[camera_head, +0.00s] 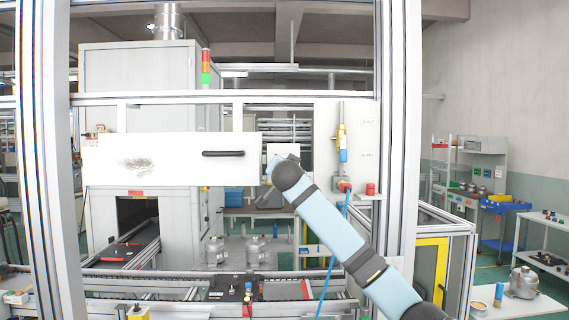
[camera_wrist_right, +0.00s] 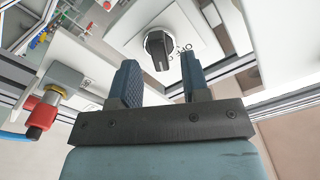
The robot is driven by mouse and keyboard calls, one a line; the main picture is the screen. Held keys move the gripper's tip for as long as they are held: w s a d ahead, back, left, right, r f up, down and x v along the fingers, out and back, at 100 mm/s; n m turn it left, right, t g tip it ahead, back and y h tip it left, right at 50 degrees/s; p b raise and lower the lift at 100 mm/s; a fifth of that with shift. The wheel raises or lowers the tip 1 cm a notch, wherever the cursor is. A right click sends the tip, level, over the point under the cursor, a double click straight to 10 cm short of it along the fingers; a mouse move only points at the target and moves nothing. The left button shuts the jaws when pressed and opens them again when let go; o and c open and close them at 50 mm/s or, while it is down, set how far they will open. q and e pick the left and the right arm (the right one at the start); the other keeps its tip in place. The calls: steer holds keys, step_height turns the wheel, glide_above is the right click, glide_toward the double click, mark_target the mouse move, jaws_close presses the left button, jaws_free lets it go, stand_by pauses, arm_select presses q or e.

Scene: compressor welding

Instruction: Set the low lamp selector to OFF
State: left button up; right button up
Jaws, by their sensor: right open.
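A selector with a black knob (camera_wrist_right: 157,50) sits on a square white plate (camera_wrist_right: 125,28) in the right wrist view. The knob appears between and beyond the fingertips, and I see no clear contact. In the head view my right arm comes in from the lower right and its end covers the area below a small white plate (camera_head: 283,149); no knob is visible there. My left gripper is in neither view.
A red and grey connector with a blue hose (camera_wrist_right: 42,115) is left of the gripper in the wrist view. In the head view, a white panel with a black handle (camera_head: 223,153) is left of the arm, and an aluminium post (camera_head: 398,130) stands at right.

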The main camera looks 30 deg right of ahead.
steer(key=shift+x, duration=1.05)
